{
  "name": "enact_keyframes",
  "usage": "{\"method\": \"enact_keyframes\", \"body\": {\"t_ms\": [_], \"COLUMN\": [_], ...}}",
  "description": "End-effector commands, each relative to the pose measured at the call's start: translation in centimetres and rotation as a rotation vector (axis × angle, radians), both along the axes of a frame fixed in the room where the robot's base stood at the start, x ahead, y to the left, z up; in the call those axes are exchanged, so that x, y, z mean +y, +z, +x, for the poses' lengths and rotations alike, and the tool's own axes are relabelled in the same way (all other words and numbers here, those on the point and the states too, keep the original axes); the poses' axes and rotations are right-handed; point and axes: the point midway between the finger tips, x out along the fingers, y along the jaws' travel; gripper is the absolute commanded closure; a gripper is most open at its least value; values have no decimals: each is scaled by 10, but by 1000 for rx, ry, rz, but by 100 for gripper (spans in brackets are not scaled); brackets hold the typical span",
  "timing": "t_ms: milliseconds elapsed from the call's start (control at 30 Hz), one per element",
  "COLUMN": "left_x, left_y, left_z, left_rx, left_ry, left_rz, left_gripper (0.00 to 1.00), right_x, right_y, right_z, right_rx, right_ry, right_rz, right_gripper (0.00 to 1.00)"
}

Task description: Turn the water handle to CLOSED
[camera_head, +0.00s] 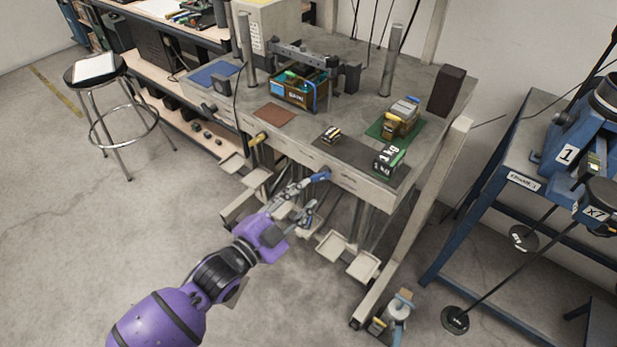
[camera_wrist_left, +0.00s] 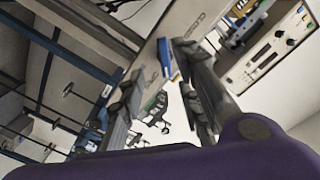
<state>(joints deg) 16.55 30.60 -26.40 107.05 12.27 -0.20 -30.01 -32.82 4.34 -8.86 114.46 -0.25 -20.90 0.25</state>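A blue handle (camera_head: 320,176) sticks out from the front edge of the grey bench; I take it to be the water handle. A yellow handle (camera_head: 258,138) sits further left on the same edge. My left gripper (camera_head: 303,199) is open just to the left of and below the blue handle, with nothing held. In the left wrist view the blue handle (camera_wrist_left: 166,58) shows near the fingertips, close to the right-hand finger of my gripper (camera_wrist_left: 158,62). I cannot tell whether they touch. Dark lettering on the panel beside it is hard to read. My right gripper is out of view.
The grey bench (camera_head: 345,110) carries several boxes and posts. Small trays (camera_head: 363,266) hang below its front edge, beside slanted legs. A blue frame (camera_head: 500,200) with long levers stands at right. A stool (camera_head: 97,72) stands at left.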

Motion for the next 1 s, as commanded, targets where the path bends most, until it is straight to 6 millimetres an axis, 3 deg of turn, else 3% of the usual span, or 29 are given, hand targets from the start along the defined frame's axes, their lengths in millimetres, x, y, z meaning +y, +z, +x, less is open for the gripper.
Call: {"method": "enact_keyframes", "body": {"t_ms": [167, 633, 1000], "left_x": [-4, -43, -47], "left_y": [8, 8, 7], "left_z": [4, 57, 63], "left_rx": [-62, -62, -59], "left_ry": [-5, -6, -5], "left_rz": [31, 32, 32], "left_gripper": [69, 69, 69], "right_x": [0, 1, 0], "right_y": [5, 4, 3], "right_z": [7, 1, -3], "right_rx": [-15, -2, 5], "right_ry": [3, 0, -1], "right_rz": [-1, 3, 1], "right_gripper": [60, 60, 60]}}
